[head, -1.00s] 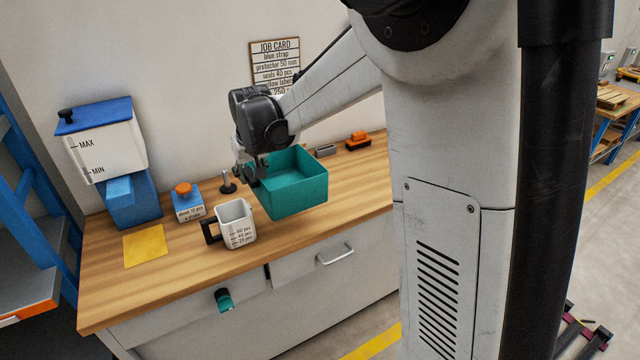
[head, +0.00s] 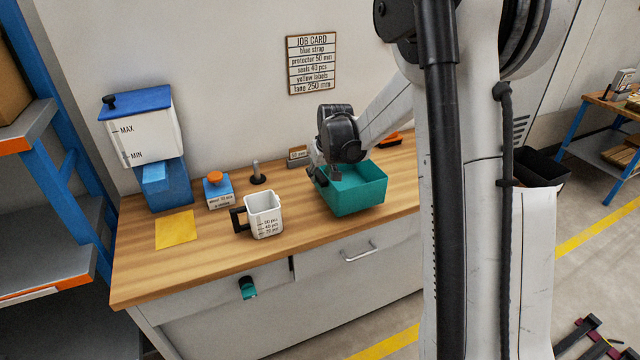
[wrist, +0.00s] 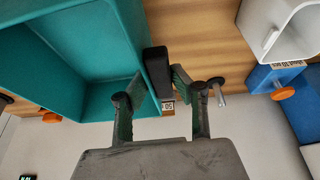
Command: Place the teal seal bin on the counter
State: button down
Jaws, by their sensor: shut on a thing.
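The teal seal bin (head: 358,196), an open square box, is upright over the counter (head: 290,237), right of the white mug. Its base looks at or very near the wood; I cannot tell whether it touches. My gripper (head: 317,176) is at the bin's left side, shut on its black grip. In the wrist view the bin (wrist: 98,45) fills the left, and my gripper's fingers (wrist: 160,92) stand either side of the black grip. The bin's inside looks empty where visible.
The white mug (head: 265,215), a blue tub with an orange knob (head: 218,190), a dark post (head: 257,174) and a yellow sheet (head: 177,230) are to the left. A small labelled block (head: 298,157) and an orange-topped item (head: 388,139) are behind. Drawers (head: 345,262) lie below.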

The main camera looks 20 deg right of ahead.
jog(key=shift+f, duration=1.85)
jog(key=c, duration=1.5)
grip_release()
jog(key=shift+o, duration=0.2)
jog(key=v, duration=1.2)
jog(key=s+a+r+t, duration=0.1)
jog(key=s+a+r, duration=0.35)
jog(key=s, duration=0.35)
jog(key=s+a+r, duration=0.4)
jog(key=s+r, duration=0.1)
jog(key=s, duration=0.3)
jog(key=s+a+f, duration=0.1)
jog(key=s+a, duration=0.1)
jog(key=s, duration=0.5)
jog(key=s+a+f+t, duration=0.1)
jog(key=s+a, duration=0.1)
jog(key=s, duration=0.6)
jog(key=shift+s+t, duration=0.25)
jog(key=shift+t, duration=0.05)
jog(key=shift+a+f, duration=0.1)
